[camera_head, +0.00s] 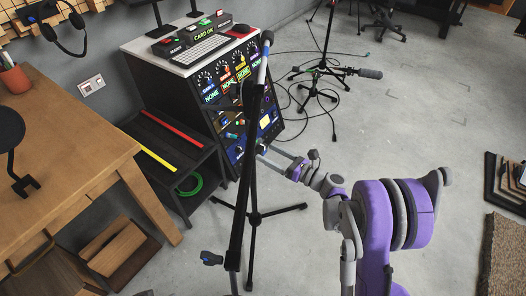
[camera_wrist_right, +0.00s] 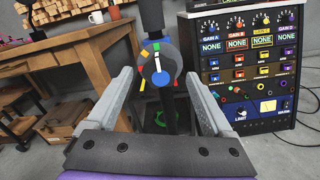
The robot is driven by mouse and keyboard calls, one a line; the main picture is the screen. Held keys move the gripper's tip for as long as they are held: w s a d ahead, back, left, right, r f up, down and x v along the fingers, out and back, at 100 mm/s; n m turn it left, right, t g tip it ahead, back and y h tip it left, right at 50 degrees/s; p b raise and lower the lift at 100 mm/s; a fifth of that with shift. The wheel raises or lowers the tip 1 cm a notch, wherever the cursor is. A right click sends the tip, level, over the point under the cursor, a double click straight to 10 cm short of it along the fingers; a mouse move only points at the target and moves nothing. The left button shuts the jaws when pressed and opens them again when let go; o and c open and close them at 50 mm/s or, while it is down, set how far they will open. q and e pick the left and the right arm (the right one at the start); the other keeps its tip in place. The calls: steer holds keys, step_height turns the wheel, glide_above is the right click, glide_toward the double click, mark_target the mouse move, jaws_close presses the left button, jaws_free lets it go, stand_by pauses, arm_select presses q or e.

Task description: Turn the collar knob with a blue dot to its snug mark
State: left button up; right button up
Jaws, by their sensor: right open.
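The collar knob (camera_wrist_right: 161,68) sits on the dark pole of a microphone stand. It is a round grey disc with a blue dot (camera_wrist_right: 162,78) low on its face, a white line above the dot, and coloured marks around the rim. I cannot tell which mark is the snug one. My right gripper (camera_wrist_right: 159,82) is open, with the knob seen between its fingers and beyond the tips; contact is not visible. In the head view my right gripper (camera_head: 277,153) reaches the stand's pole (camera_head: 246,160) from the right, and the knob is small there. My left gripper is not in view.
A rack panel (camera_head: 240,92) with knobs and NONE labels stands behind the stand. A wooden table (camera_head: 75,125) and a dark shelf (camera_head: 165,135) are on the left. Another stand (camera_head: 318,75) with cables is farther back. The floor at right is mostly clear.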

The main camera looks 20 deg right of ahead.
steer(key=shift+x, duration=1.5)
jaws_close()
steer(key=n, duration=0.3)
steer(key=shift+n, duration=2.4)
